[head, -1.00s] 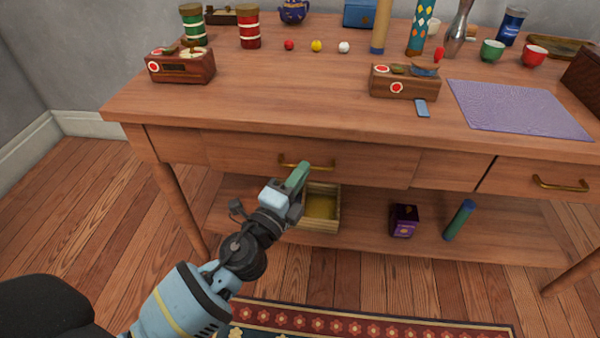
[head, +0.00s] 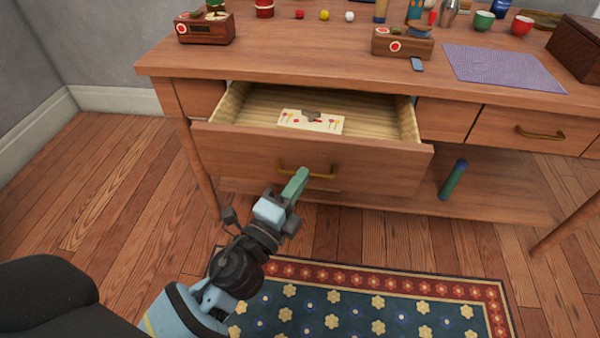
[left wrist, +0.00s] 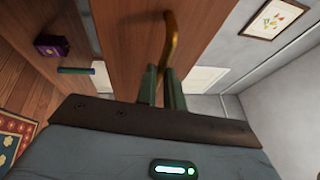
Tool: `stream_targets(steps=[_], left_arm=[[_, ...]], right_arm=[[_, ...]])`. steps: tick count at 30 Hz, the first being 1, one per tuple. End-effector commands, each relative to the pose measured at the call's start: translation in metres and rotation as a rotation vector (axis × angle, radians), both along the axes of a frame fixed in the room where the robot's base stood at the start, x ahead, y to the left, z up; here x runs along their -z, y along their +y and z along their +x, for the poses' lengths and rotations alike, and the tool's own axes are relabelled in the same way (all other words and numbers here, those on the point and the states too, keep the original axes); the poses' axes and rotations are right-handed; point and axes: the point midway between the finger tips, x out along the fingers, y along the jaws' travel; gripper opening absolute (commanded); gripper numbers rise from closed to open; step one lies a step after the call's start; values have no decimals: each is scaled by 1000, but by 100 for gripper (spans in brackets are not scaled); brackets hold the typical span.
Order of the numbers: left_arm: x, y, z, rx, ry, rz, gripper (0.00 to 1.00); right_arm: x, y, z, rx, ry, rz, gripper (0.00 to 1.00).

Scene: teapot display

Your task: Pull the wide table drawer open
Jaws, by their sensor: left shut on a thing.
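The wide table drawer (head: 370,172) stands open toward me under the table top (head: 300,62). Its pale lining shows, and a white card with small coloured marks (head: 311,122) lies inside. My left gripper (head: 299,178) is shut on the drawer's brass handle (head: 322,175), near the handle's left part. In the left wrist view the gripper's two green fingers (left wrist: 161,88) close around the handle (left wrist: 171,40). My right gripper is in neither view now.
A smaller closed drawer with a brass handle (head: 540,133) is at the right. A blue-green cylinder (head: 453,180) is on the lower shelf. Wooden boxes, cups and a purple mat (head: 503,68) are on the table. A patterned rug (head: 370,305) covers the floor in front.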

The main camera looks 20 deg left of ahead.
Motion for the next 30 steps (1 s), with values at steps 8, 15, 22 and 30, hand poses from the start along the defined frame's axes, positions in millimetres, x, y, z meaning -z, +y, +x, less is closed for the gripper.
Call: stream_targets(steps=[8,15,22,30], left_arm=[[0,-8,-27,-1,0,-1,0],[-1,-10,-34,-1,-2,1,0],[-1,-10,-34,-1,-2,1,0],[-1,-10,-34,0,-2,0,32]], right_arm=[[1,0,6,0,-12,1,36],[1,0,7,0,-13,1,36],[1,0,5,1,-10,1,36],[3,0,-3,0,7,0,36]])
